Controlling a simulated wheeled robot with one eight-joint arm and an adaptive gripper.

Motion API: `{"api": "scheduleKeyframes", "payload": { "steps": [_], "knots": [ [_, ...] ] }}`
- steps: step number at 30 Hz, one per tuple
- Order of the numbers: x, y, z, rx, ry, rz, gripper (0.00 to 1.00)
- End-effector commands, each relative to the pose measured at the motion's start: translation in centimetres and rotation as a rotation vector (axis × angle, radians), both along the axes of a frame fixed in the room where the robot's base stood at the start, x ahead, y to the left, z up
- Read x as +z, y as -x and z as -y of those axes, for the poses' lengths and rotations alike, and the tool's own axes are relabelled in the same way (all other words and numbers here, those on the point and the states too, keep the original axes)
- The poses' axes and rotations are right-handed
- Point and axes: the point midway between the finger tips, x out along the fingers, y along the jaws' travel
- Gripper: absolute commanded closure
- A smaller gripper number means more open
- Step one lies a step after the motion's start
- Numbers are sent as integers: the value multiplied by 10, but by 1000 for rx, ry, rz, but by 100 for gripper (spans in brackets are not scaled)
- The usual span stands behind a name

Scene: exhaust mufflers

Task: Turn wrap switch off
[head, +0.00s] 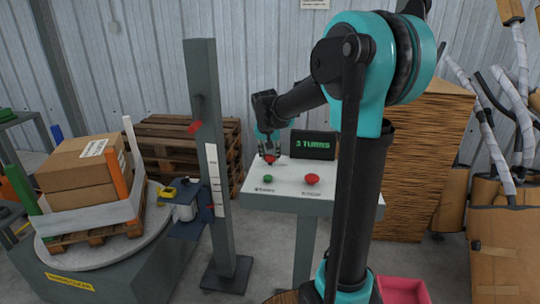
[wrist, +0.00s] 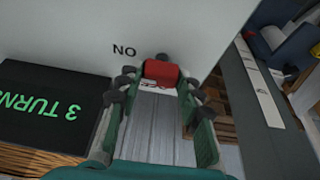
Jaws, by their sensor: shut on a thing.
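The wrap switch has a red knob (wrist: 161,72) on a pale panel, and it also shows in the head view (head: 269,158) at the back left of the console top. My gripper (wrist: 160,84) reaches down over it, with its fingers on either side of the knob and shut on it. Dark lettering that looks like "ON", turned around, stands beside the knob. Red lettering between the fingers is partly hidden. Which way the switch is set I cannot tell.
The console (head: 290,184) also carries a green button (head: 267,179), a red button (head: 312,179) and a screen (head: 313,145) reading "3 TURNS". A grey post (head: 213,150) stands close to its left. Left of that, a turntable (head: 105,257) bears a pallet with cartons (head: 85,170).

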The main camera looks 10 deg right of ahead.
Motion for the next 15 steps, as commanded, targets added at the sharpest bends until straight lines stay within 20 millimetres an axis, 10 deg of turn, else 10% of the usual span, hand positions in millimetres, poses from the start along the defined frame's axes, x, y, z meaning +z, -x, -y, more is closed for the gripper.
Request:
{"api": "scheduleKeyframes", "payload": {
  "steps": [15],
  "knots": [
    [0,1,2,111,-1,-1,93]
  ]
}}
